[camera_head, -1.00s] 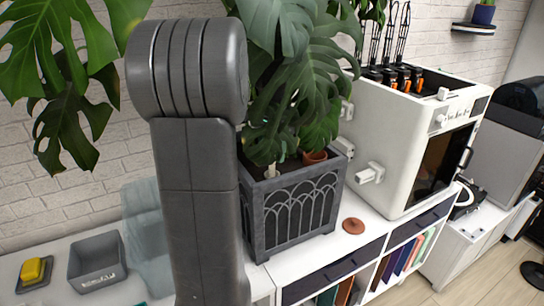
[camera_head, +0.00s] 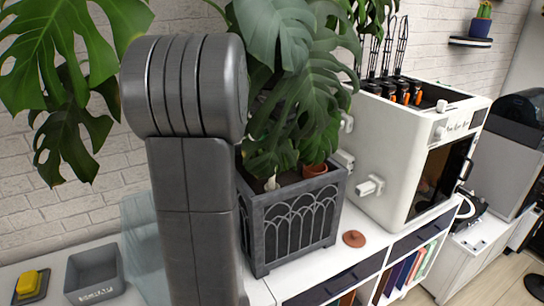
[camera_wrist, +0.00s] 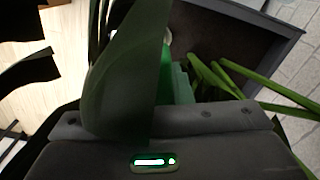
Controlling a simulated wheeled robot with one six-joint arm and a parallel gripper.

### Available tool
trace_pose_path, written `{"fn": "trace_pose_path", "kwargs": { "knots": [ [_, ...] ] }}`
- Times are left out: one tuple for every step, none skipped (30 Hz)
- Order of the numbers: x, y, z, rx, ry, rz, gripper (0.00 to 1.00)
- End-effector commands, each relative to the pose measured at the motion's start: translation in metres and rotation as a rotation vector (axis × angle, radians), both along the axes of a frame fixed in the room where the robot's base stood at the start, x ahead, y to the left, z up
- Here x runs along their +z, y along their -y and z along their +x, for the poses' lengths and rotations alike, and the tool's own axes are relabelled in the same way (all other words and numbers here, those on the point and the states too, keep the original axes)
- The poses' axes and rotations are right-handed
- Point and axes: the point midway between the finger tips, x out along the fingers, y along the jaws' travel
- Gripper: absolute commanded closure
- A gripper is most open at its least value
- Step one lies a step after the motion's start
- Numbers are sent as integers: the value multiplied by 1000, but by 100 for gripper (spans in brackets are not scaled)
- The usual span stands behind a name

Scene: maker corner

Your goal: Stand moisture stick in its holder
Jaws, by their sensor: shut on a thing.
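The dark grey planter (camera_head: 292,228) stands on the white cabinet, with big-leaved plants in it. A small terracotta pot (camera_head: 315,169) sits in its soil at the back; I cannot tell whether it is the holder. A small pale thing (camera_head: 270,184) shows at the soil beside my arm. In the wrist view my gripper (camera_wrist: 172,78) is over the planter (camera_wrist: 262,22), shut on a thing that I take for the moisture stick. A dark green leaf covers much of the jaws. Only a pale end (camera_wrist: 168,38) shows beyond them. In the head view my arm hides the gripper.
Leaves hang around my arm. A white oven-like machine (camera_head: 398,155) stands right of the planter, and a terracotta disc (camera_head: 354,239) lies between them. A grey bin (camera_head: 95,276) and a yellow block (camera_head: 28,282) are at left. Green stems (camera_wrist: 225,80) cross the wrist view.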

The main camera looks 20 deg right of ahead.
Motion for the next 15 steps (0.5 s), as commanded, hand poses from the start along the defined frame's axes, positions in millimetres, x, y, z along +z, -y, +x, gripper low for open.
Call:
{"fn": "trace_pose_path", "kwargs": {
  "knots": [
    [10,0,0,0,3,-1,100],
    [14,0,0,0,3,-1,100],
    [20,0,1,0,1,0,100],
    [24,0,1,0,1,0,100],
    [28,0,0,0,1,0,100],
    [32,0,0,0,0,0,100],
    [35,0,0,0,0,0,100],
    [38,0,0,0,0,0,100],
    [41,0,0,0,0,0,100],
    [44,0,0,0,0,0,100],
    [46,0,0,0,-1,0,100],
    [48,0,0,0,-1,0,100],
    [50,0,0,0,-1,0,100],
    [52,0,0,0,-1,0,100],
    [54,0,0,0,-1,0,100]
  ]
}}
